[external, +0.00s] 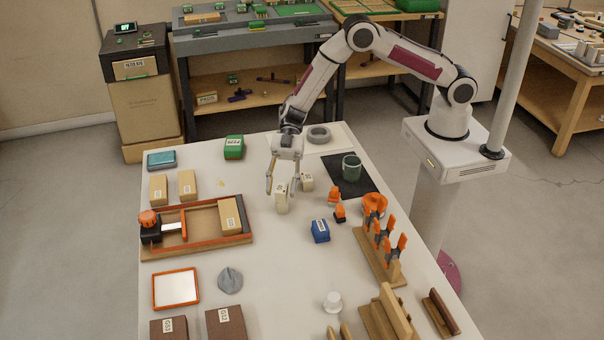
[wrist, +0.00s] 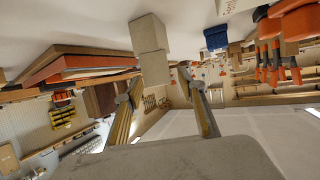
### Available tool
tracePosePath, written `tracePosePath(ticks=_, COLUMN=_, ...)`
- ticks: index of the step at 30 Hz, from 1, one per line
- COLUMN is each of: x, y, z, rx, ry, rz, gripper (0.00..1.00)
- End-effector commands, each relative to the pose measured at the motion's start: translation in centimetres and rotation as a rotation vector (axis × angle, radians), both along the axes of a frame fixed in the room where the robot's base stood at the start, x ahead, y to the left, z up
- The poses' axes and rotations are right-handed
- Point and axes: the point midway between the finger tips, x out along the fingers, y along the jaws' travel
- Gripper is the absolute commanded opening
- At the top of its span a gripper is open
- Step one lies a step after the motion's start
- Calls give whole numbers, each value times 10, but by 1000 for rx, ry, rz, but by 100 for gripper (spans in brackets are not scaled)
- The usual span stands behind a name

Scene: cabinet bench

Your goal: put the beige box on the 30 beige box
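Two small beige boxes stand in a stack near the middle of the table. In the wrist view, which is upside down, the lower box (wrist: 149,33) touches the upper box (wrist: 155,67). The stack (external: 282,201) shows under my gripper (external: 285,180) in the external view. My gripper's fingers (wrist: 157,86) are open, one on each side of the upper box, with gaps visible. Another small beige box (external: 308,183) with a label stands just right of the stack. The label numbers are too small to read, so I cannot tell which box is the 30.
A wooden tray (external: 205,248) is at left. A grey ring (external: 318,134) and green box (external: 233,148) are behind. Table around the stack's front is clear.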

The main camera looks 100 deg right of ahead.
Motion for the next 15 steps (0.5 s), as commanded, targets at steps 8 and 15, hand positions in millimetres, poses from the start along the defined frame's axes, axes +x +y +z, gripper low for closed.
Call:
tracePosePath(ticks=8, x=-11, y=-28, z=13, rx=0, ry=-1, rz=-3, gripper=40)
tracePosePath(ticks=15, x=-24, y=-60, z=27, rx=0, ry=-1, rz=-3, gripper=40)
